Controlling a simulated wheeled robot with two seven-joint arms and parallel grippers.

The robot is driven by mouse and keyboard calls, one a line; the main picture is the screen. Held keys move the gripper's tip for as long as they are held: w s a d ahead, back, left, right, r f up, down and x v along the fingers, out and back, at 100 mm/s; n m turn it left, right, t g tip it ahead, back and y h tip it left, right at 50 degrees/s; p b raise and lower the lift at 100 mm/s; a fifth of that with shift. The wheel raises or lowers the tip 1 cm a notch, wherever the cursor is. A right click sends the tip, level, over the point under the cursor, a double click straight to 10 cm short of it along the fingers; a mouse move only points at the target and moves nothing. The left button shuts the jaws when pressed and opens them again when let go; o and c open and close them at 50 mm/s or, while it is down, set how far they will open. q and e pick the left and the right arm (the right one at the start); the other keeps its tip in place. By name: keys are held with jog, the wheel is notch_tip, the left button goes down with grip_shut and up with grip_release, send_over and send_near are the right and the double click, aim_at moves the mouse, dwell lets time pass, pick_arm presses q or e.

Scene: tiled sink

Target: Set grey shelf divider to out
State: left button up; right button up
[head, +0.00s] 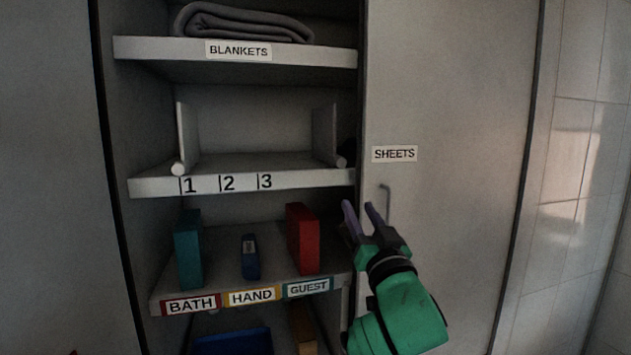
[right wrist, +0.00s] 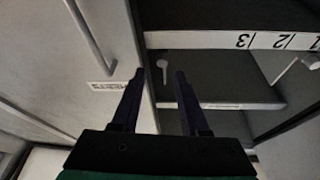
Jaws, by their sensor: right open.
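Two upright dividers stand on the middle shelf (head: 240,164), which is marked 1, 2 and 3. The right divider (head: 325,133) looks grey, is beyond mark 3, and has a pale round knob (head: 341,162) at the shelf's front edge. The left divider (head: 188,133) looks paler, left of mark 1, with its own knob (head: 178,169). My right gripper (head: 360,208) is open and empty, below and in front of the right knob, near the door. In the right wrist view, a pale knob (right wrist: 162,64) shows beyond the open fingers (right wrist: 160,75). My left gripper is out of view.
The SHEETS door (head: 450,230) with a thin handle (head: 386,197) is close to my right gripper. The lower shelf holds a teal block (head: 188,250), a blue item (head: 250,258) and a red block (head: 302,240). A folded blanket (head: 240,22) lies on top.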

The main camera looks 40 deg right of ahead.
jog(key=p, duration=0.4)
send_near(342, 164)
jog(key=p+x, duration=0.3)
jog(key=x, duration=0.5)
jog(key=shift+w+d, duration=0.25)
jog(key=shift+w, duration=0.05)
jog(key=shift+w+d+r, duration=0.1)
jog(key=shift+w, duration=0.2)
jog(key=shift+s+a+r, duration=0.15)
jog(key=shift+s+a, duration=0.05)
jog(key=shift+a, duration=0.05)
jog(key=shift+d, duration=0.1)
grip_shut()
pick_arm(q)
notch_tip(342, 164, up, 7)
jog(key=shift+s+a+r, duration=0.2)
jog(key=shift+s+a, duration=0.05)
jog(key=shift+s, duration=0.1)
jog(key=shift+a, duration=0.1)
